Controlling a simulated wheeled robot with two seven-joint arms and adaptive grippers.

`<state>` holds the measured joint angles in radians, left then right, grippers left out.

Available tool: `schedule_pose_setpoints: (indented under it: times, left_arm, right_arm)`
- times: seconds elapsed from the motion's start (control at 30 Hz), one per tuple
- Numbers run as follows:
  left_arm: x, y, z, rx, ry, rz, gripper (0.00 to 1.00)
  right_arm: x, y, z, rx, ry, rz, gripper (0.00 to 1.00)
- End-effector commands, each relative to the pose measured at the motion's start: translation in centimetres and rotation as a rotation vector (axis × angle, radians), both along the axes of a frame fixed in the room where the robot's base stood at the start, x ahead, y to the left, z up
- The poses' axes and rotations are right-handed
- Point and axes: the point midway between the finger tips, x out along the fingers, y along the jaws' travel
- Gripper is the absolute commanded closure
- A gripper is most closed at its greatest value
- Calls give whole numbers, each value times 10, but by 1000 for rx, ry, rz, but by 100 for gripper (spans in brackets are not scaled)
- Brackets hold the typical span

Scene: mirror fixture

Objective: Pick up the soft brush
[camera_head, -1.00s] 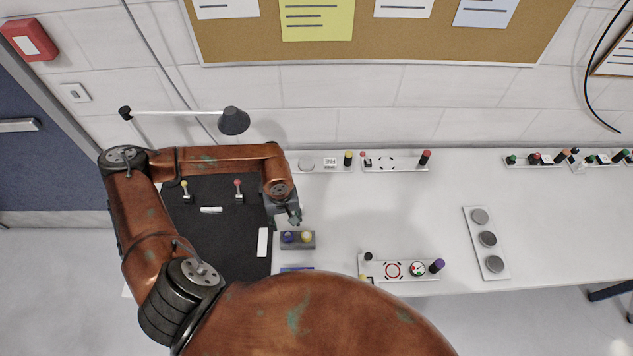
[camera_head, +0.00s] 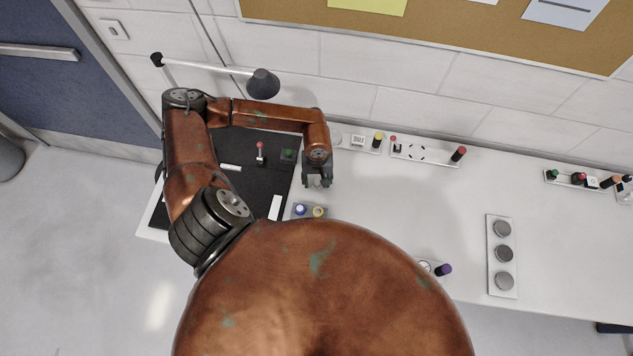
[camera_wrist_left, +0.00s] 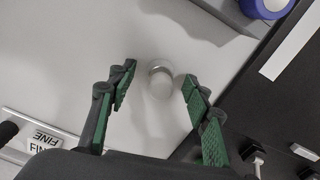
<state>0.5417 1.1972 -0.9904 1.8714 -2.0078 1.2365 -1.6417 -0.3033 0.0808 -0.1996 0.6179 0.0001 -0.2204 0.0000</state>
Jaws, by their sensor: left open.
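A pale, short round cylinder (camera_wrist_left: 160,80) shows between and beyond the fingertips, with gaps on both sides. I cannot tell whether it is the soft brush, and in the head view the gripper hides that spot. No other thing is clearly recognisable as a soft brush. My right gripper is not in view.
The grey block (camera_head: 299,215) holds blue and yellow round parts. The black mat (camera_head: 262,185) carries a red-tipped lever (camera_head: 260,150). A plate with a yellow-capped stick (camera_head: 378,138) stands at the back, and a three-disc panel (camera_head: 503,285) at right. A lamp (camera_head: 263,83) overhangs the mat.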

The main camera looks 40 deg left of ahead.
Motion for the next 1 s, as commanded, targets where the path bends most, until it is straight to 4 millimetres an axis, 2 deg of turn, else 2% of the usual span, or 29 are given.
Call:
schedule_pose_setpoints:
  times: [0.1,0.3,0.87,1.0]
  left_arm:
    - [0,0,-7,0,0,2,54]
    - [-1,1,-7,0,0,3,54]
    - [-1,1,-7,0,0,4,92]
    - [-1,1,-7,0,0,4,94]
  right_arm:
    - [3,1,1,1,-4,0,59]
    - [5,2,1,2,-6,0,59]
    - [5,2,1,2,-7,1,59]
    - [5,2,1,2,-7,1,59]
